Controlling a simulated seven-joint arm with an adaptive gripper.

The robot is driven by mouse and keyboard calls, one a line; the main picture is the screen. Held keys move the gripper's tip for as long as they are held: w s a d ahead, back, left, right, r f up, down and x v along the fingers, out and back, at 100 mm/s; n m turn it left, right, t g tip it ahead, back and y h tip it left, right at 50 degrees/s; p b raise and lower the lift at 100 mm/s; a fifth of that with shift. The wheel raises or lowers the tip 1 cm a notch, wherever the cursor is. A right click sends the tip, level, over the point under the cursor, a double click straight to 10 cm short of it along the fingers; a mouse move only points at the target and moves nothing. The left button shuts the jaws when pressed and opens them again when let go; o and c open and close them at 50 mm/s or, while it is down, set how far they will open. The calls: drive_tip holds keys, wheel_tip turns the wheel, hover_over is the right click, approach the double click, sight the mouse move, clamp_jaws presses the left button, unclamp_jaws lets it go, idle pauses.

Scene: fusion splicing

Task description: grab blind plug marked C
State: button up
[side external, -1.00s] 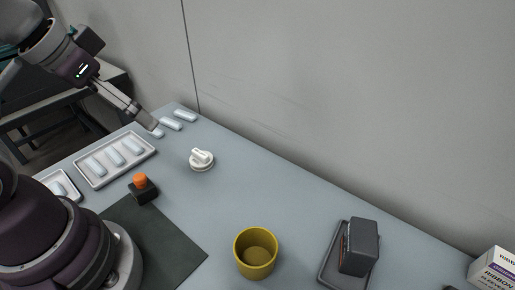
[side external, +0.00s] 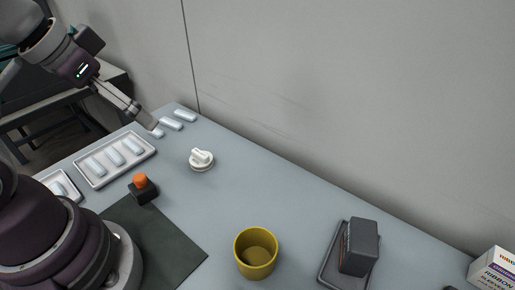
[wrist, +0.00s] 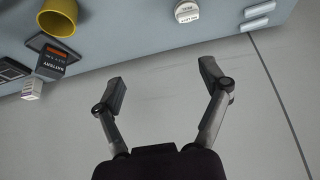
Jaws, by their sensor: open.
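Pale blue-white rounded plugs lie in a loose row at the far left end of the table, with the farthest plug (side external: 185,116) and the middle plug (side external: 171,124) clear in the side view. The nearest plug (side external: 157,134) is partly covered by my gripper (side external: 148,122). Two plugs, one here (wrist: 257,23), show at the top right of the wrist view. No letter C is readable on any plug. In the wrist view my gripper (wrist: 165,84) is open and empty, its fingers wide apart against the wall.
A white tray (side external: 98,181) holds several similar plugs; a smaller tray (side external: 76,199) holds another. A white knobbed piece (side external: 201,159), orange-topped black block (side external: 143,190), yellow cup (side external: 256,257), dark box (side external: 359,247) and ribbon box (side external: 494,269) stand on the table. The wall (side external: 340,90) borders the back.

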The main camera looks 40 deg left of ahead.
drive_tip(key=n, duration=0.1)
drive_tip(key=n+g, duration=0.7)
drive_tip(key=n, duration=0.9)
hover_over(139, 176)
drive_tip(key=w, duration=0.1)
drive_tip(key=f, duration=1)
drive_tip(key=shift+d+f, duration=0.2)
drive_tip(key=f, duration=0.3)
drive_tip(key=s+f, duration=0.1)
drive_tip(key=f, duration=0.6)
drive_tip(key=shift+s+a+f, duration=0.15)
drive_tip(key=shift+s+a, duration=0.05)
drive_tip(key=shift+c, duration=0.4)
drive_tip(key=c, duration=1.2)
